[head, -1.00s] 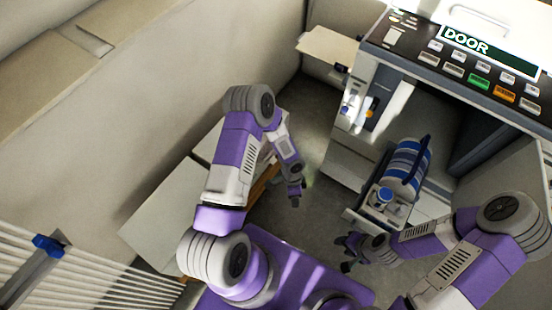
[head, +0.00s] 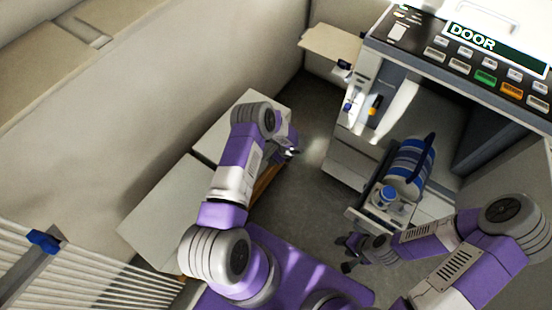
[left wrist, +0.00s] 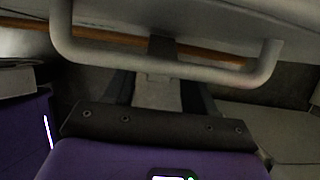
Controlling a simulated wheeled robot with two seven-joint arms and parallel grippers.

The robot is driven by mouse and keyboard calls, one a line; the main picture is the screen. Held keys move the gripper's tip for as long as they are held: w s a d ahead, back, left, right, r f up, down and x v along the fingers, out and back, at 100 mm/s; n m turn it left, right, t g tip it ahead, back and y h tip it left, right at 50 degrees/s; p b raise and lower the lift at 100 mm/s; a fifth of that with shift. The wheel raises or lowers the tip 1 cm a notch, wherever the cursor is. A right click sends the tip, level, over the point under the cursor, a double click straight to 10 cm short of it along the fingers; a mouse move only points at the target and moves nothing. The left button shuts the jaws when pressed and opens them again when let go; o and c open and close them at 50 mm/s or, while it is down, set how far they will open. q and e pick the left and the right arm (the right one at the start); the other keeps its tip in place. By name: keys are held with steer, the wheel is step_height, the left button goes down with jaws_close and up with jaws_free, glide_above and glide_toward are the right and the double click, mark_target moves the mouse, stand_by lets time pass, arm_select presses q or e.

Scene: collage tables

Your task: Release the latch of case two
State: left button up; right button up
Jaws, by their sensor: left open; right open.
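Two pale, flat-topped cases or boxes stand left of centre in the head view: a nearer one (head: 165,215) and a farther one (head: 270,100), partly behind my left arm. No label shows which is case two, and I cannot make out a latch. My left gripper (head: 291,151) is small in the head view, open, beside the right edge of the farther box; contact cannot be told. My right gripper (head: 346,253) is open and empty, low over the floor.
A machine with a DOOR panel (head: 478,44) stands at the right. A blue-and-white striped canister (head: 408,165) and a blue-capped item (head: 384,195) sit before it. A beige flap (head: 330,42) juts out at the back. Grey floor (head: 312,185) is clear between.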

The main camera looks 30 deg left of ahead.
arm_select(q)
steer(key=shift+a+f, duration=0.1)
steer(key=shift+f, duration=0.15)
steer(key=c, duration=0.9)
